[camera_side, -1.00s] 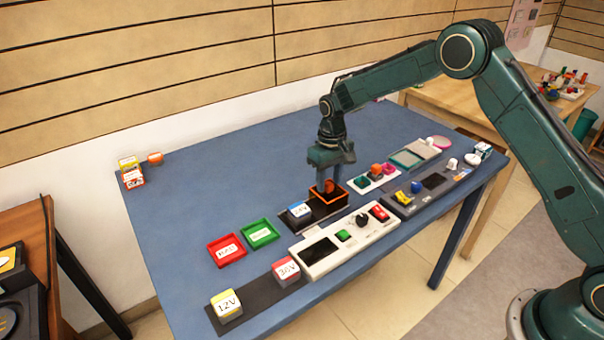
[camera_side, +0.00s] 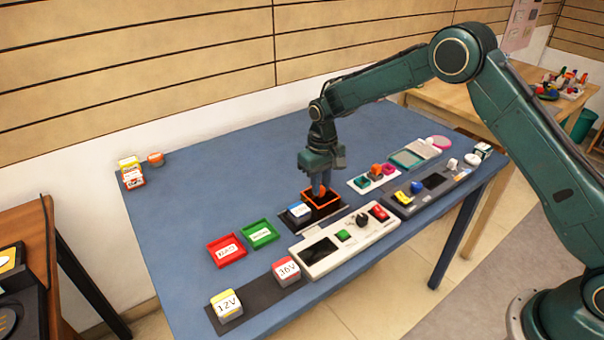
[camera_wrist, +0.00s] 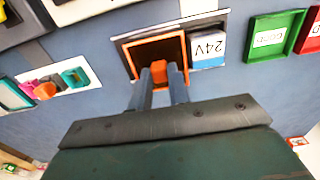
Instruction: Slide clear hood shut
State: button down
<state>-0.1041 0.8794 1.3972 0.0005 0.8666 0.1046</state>
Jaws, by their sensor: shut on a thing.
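The hood (camera_side: 336,194) shows as an orange frame with a dark, see-through-looking middle and a small orange handle. It sits on the right part of a dark base (camera_side: 322,218). In the wrist view the hood frame (camera_wrist: 136,59) lies beside a white and blue block marked 24V (camera_wrist: 207,46), which is uncovered. The block also shows in the side view (camera_side: 299,210). My gripper (camera_side: 321,190) points down over the hood. In the wrist view its fingers (camera_wrist: 160,74) are shut on the orange handle, one on each side.
A white panel (camera_side: 316,268) with buttons and a knob stands in front of the base. Red (camera_side: 228,249) and green (camera_side: 259,234) trays lie to the left. A small board with coloured pieces (camera_side: 372,181) lies to the right.

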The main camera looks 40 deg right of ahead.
jog(key=a, duration=0.7)
jog(key=shift+a, duration=0.15)
jog(key=c, duration=1.3)
grip_release()
jog(key=shift+r, duration=0.1)
jog(key=shift+r, duration=0.4)
notch_tip(320, 180, up, 13)
jog(key=shift+r, duration=0.1)
jog(key=shift+r, duration=2.35)
